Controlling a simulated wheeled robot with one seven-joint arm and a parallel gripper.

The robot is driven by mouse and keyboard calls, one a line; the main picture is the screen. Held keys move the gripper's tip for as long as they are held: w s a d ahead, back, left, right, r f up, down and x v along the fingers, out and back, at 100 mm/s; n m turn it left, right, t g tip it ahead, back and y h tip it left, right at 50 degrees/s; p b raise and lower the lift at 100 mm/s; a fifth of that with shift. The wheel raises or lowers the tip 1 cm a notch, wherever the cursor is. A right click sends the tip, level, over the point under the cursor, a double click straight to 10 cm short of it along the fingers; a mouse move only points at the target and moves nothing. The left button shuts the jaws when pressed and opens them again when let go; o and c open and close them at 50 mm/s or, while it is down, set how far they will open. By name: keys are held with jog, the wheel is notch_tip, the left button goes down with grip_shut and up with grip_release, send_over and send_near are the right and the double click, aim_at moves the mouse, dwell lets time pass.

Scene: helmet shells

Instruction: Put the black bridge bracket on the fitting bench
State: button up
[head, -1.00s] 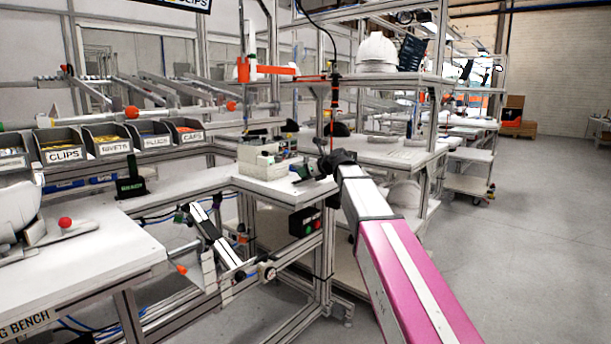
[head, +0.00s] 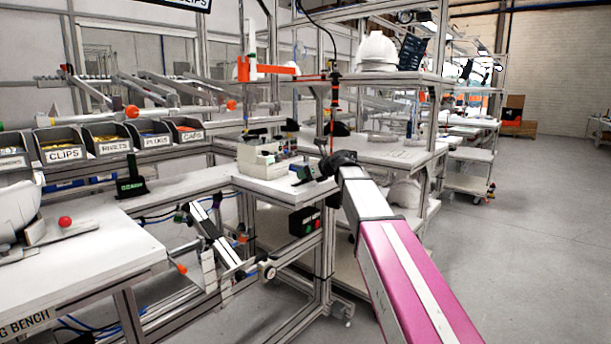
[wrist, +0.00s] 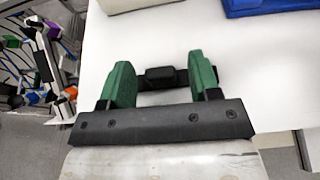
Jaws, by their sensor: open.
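The black bridge bracket (wrist: 160,76) lies on a white bench top (wrist: 240,85) in the wrist view, between the two green fingers of my gripper (wrist: 160,62). Gaps show between the bracket's middle and the fingers; its right end appears to pass behind the right finger. My gripper is open. In the head view my gripper (head: 304,172) is low over the right end of the far white bench top, and I cannot make out the bracket there. A bench (head: 95,255) at the left front carries a partly cut-off label ending in "G BENCH".
A pale box-like device (head: 258,160) stands on the bench beside my gripper. In the wrist view a blue object (wrist: 265,8) lies at the top right. Labelled parts bins (head: 110,145) line the back left. A rack with a white helmet shell (head: 377,52) stands behind my arm.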

jog(key=v, duration=1.1)
jog(key=s+d+f+n+g+h, duration=0.15)
jog(key=s+f+n, duration=0.25)
jog(key=f, duration=0.6)
jog(key=s+d+f+n+g+h, duration=0.1)
jog(key=s+d+f+n+h, duration=0.2)
jog(key=f, duration=0.6)
jog(key=s+d+f+n+g+h, duration=0.15)
jog(key=s+f+n, duration=0.3)
jog(key=f, duration=0.55)
jog(key=s+d+f+n+g+h, duration=0.2)
jog(key=s+d+f+n, duration=0.2)
jog(key=s+f+n, duration=0.3)
jog(key=s+d+f+n+g+h, duration=0.2)
jog(key=s+d+f+n, duration=0.2)
jog(key=s+f+n, duration=0.3)
notch_tip(320, 180, down, 4)
jog(key=shift+s+d+r+h, duration=0.25)
jog(key=shift+s+h, duration=0.15)
jog(key=shift+s, duration=0.35)
